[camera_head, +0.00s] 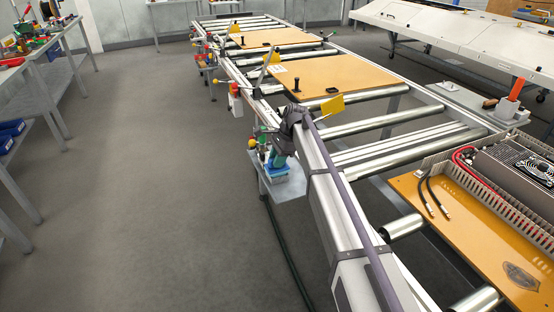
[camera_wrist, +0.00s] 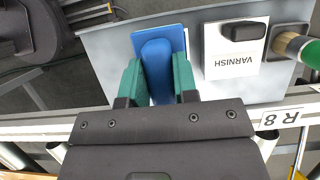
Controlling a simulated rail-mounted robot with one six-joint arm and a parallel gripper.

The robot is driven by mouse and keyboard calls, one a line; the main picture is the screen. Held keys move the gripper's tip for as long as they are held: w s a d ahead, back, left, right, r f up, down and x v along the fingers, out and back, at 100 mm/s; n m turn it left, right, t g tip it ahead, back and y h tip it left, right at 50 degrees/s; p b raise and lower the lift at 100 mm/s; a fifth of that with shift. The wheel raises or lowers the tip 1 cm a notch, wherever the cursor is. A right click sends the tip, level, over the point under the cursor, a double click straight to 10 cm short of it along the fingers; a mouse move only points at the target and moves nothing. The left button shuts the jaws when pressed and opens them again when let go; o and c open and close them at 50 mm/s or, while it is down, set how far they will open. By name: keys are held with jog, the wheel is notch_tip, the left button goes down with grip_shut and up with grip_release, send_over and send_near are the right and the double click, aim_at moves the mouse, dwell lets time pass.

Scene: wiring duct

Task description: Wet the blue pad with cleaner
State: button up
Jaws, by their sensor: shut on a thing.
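The blue pad (camera_wrist: 174,36) shows at the top middle of the wrist view as a flat blue block with a thick rounded blue handle. My gripper (camera_wrist: 157,80) has green fingers, one on each side of the handle, and is shut on it. In the head view my gripper (camera_head: 279,157) is low over the small grey side shelf (camera_head: 289,190), and a bit of blue shows below it. I cannot tell whether the pad touches the shelf. No container labelled cleaner can be read.
A white label reading VARNISH (camera_wrist: 234,64), upside down, lies right of the pad, with a dark block (camera_wrist: 243,31) over it. A green-ended cylinder (camera_wrist: 301,48) is at the far right. The roller conveyor frame (camera_head: 322,185) runs alongside.

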jog(key=shift+r, duration=0.1)
dwell(0.3)
notch_tip(320, 180, up, 7)
jog(key=p, duration=0.7)
